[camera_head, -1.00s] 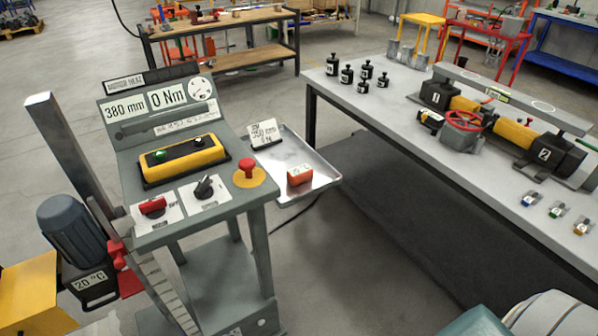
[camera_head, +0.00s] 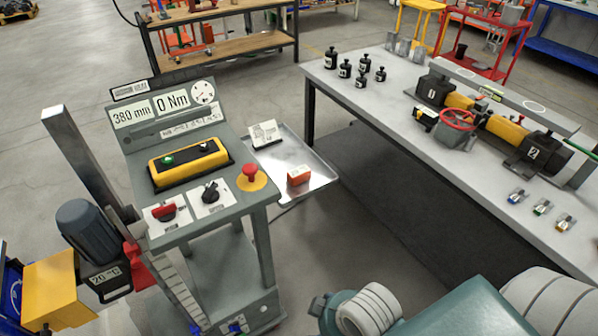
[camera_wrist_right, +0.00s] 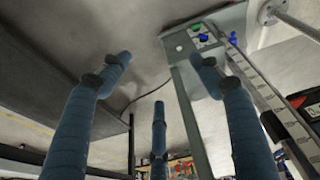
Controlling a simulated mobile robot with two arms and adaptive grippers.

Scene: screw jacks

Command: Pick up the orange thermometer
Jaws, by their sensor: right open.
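The small orange-red box that looks like the thermometer (camera_head: 298,175) lies on a shallow metal tray (camera_head: 318,167) at the right side of the grey control stand. It has a pale label on top, too small to read. My right arm comes in at the bottom right of the head view; its gripper is not clear there. In the right wrist view, my right gripper (camera_wrist_right: 160,78) has its blue fingers spread wide with nothing between them. The thermometer does not show in that view. My left gripper is not in view.
The control stand (camera_head: 190,205) has a yellow button box (camera_head: 190,160) and a red stop button (camera_head: 250,172). A white sign card (camera_head: 266,134) stands at the tray's back left. A long grey table (camera_head: 400,110) with black weights and a jack stands at right.

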